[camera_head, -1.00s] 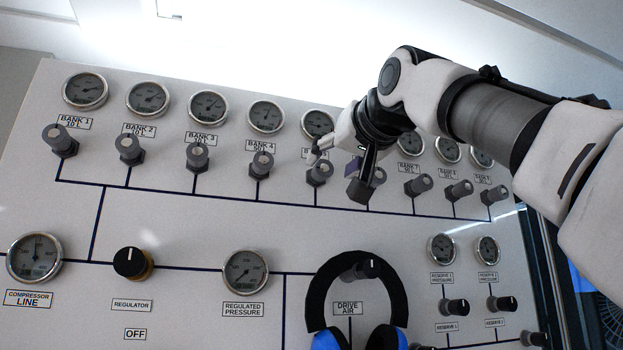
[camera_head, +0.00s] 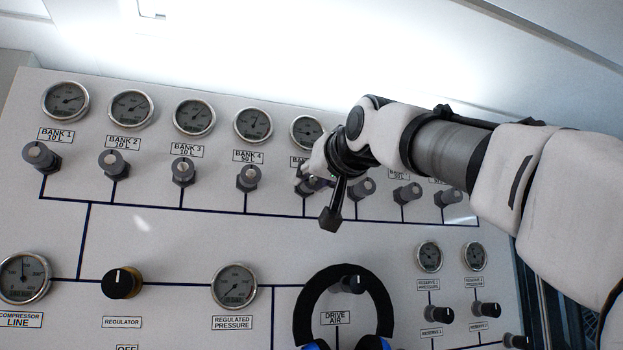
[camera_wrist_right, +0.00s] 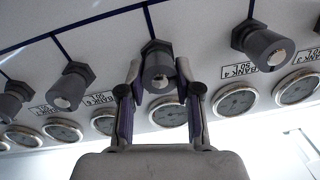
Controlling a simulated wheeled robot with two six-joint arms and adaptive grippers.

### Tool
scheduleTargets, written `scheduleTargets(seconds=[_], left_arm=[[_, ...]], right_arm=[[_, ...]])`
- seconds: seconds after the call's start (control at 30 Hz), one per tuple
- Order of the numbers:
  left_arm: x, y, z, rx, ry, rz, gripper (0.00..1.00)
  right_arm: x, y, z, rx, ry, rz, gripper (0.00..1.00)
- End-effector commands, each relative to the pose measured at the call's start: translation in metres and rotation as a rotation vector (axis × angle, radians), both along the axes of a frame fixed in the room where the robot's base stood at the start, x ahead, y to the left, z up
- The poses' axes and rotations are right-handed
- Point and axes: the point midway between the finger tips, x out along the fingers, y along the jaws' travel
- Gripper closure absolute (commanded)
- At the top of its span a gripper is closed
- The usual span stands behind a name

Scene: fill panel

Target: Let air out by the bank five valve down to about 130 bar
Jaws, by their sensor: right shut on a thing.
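The bank five valve is a grey knob (camera_wrist_right: 158,75) on the panel, just left of the BANK 4 label in the right wrist view. My right gripper (camera_wrist_right: 156,80) is shut on it, one finger on each side. In the head view the right gripper (camera_head: 313,183) covers most of this knob, and its label is partly hidden. The bank five gauge (camera_head: 307,131) is above the valve. It also shows behind the fingers in the right wrist view (camera_wrist_right: 168,113). Its needle is too small to read. My left gripper is out of view.
Neighbouring valves stand close by: the bank four valve (camera_head: 248,178) on the left and another grey knob (camera_head: 362,188) on the right. Ear defenders (camera_head: 303,305) hang lower on the panel around the drive air knob (camera_head: 352,284). The regulator knob (camera_head: 122,283) is at lower left.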

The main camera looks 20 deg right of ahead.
Motion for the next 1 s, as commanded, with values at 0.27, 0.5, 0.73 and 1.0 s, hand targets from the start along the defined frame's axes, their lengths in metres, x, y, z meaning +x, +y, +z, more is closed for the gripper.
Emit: scheduleTargets(seconds=[0.27,0.5,0.73,1.0], left_arm=[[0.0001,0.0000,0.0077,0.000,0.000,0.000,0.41],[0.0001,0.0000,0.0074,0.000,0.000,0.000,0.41],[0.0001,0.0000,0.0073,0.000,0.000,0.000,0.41],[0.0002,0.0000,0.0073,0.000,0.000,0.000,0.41]], right_arm=[[0.0010,0.0010,0.0005,-0.235,-0.007,0.001,1.00],[0.0010,0.0011,0.0001,-0.262,-0.009,0.001,1.00],[0.0010,0.0011,0.0000,-0.261,-0.008,0.001,0.41],[0.0007,0.0011,0.0000,-0.260,-0.008,0.001,0.41]])
